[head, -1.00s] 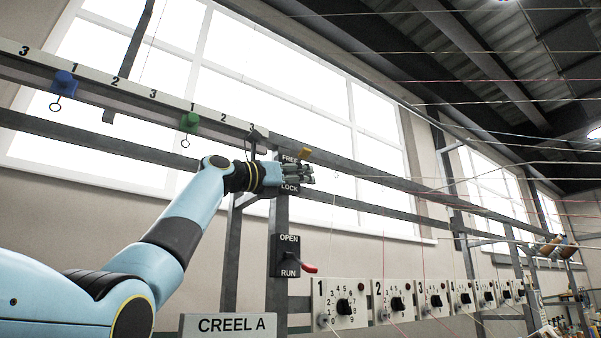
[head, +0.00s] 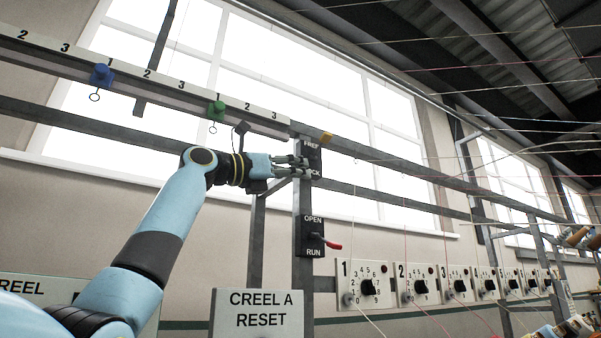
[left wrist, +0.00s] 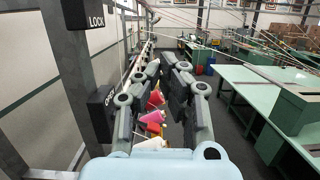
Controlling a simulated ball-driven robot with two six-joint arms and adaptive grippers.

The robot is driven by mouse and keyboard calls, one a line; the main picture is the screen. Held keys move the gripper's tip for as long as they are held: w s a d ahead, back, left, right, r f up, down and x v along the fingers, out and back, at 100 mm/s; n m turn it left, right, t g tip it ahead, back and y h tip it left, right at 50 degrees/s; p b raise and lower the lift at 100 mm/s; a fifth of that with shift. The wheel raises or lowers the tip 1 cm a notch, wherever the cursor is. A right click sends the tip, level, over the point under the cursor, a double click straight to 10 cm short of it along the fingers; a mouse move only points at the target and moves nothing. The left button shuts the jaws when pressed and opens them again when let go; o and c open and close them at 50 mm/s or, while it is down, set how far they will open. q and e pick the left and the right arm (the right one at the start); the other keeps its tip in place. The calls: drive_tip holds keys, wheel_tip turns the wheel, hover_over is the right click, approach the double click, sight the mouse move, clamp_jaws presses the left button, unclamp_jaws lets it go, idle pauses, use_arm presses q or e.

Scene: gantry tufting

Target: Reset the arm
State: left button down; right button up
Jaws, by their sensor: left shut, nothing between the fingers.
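My left gripper (head: 304,166) is shut and empty. In the head view its tips overlap the dark FREE/LOCK plate (head: 312,147) on the grey post; contact cannot be told. A yellow-tipped handle (head: 326,137) stands out at the plate's upper right, just above the fingers. Below it is the OPEN/RUN box (head: 312,222) with a red-tipped lever (head: 333,245) pointing right. The CREEL A RESET sign (head: 258,314) is lower down. In the left wrist view the fingers (left wrist: 168,64) point away, with the LOCK plate (left wrist: 95,14) to their left. My right gripper is out of view.
A numbered rail (head: 177,84) carries a blue tag (head: 101,75) and a green tag (head: 217,108). Several dial panels (head: 363,284) line up to the right. Thin yarns cross the right side. Green tables (left wrist: 257,100) stand right in the left wrist view.

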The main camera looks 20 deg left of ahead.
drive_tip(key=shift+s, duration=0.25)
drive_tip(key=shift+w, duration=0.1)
